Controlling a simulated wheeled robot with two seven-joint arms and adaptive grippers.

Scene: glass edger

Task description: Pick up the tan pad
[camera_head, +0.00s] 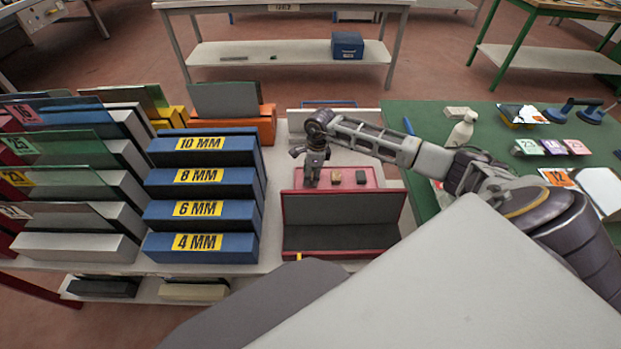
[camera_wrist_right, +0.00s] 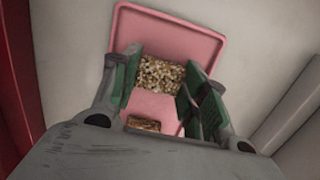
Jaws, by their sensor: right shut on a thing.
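My right gripper (camera_head: 313,182) points down over the left end of a small red tray (camera_head: 372,183). In the right wrist view the gripper (camera_wrist_right: 168,88) is shut on a speckled tan pad (camera_wrist_right: 160,75), with one finger on each side of it. The pink-looking tray (camera_wrist_right: 205,45) lies beneath. In the head view the fingers hide the held pad. A smaller-looking brownish block (camera_wrist_right: 143,123) shows below the pad in the wrist view. On the tray in the head view are a tan-brown block (camera_head: 336,177) and a dark block (camera_head: 361,177). My left gripper is out of view.
A red-edged open box (camera_head: 340,238) stands just in front of the tray. Blue racks (camera_head: 205,180) with yellow labels stand to the left.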

